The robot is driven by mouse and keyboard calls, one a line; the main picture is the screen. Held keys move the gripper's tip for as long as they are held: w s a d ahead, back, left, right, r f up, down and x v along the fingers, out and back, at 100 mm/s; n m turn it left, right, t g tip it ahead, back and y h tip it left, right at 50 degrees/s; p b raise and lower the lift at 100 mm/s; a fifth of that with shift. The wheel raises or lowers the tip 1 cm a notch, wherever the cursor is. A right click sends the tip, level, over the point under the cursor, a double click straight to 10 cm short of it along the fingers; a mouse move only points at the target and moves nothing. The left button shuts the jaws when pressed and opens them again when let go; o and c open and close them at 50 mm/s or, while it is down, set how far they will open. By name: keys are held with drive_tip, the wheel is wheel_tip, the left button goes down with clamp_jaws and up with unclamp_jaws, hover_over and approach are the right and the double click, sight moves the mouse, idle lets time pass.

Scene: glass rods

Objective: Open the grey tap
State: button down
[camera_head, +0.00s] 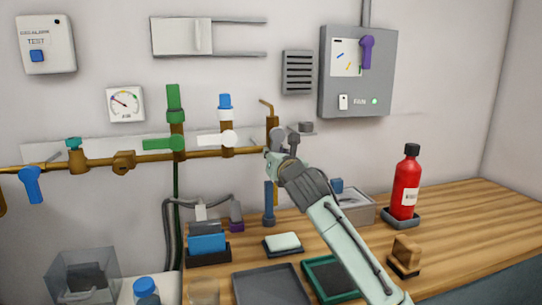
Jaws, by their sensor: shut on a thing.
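The grey tap (306,127) shows as a small grey handle beside the upright brass pipe (271,110), at the right end of the horizontal brass pipe. My arm comes up from the lower right, and my gripper (286,139) is at the tap, shut on it. The gripper and wrist hide much of the tap's body. How far the handle is turned is too small to tell.
Green (163,143), white (217,139) and blue (32,185) handles sit along the pipe to the left. A grey panel box (365,100) hangs at upper right. A red bottle (407,185) and trays (271,286) stand on the wooden bench.

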drive_tip(key=shift+w+d+n, duration=0.15)
drive_tip(key=shift+d+n, duration=0.4)
drive_tip(key=shift+n, duration=0.55)
drive_tip(key=c, duration=1.4)
unclamp_jaws()
drive_tip(key=v, duration=1.2)
